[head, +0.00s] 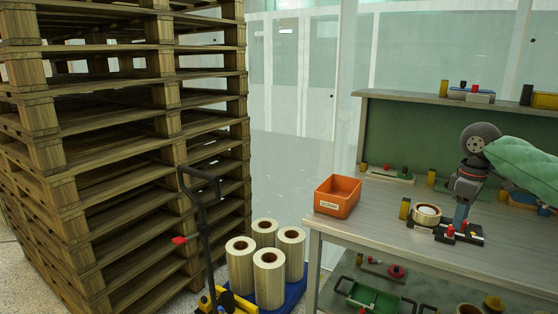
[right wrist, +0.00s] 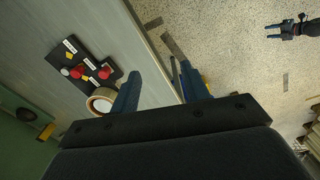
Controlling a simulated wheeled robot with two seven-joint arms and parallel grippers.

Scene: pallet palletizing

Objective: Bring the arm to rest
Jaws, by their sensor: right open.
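My right arm, with a green padded sleeve, reaches in from the right over the workbench (head: 350,232). Its right gripper (head: 461,214) points down at the bench, close to a black plate with red knobs (head: 466,236). In the right wrist view the two blue fingers of this gripper (right wrist: 158,88) stand apart with nothing between them. The black plate (right wrist: 88,66) and a tape roll (right wrist: 102,101) lie left of the fingers. My left gripper (right wrist: 281,29) shows small over the floor at the upper right of that view, its fingers apart.
An orange scrap bin (head: 337,197) stands at the bench's left corner. The tape roll (head: 427,214) lies beside the right gripper. A back shelf (head: 430,105) rises behind. Tall stacked pallets (head: 160,125) and a pallet jack (head: 206,250) with wrapped rolls (head: 269,278) stand left.

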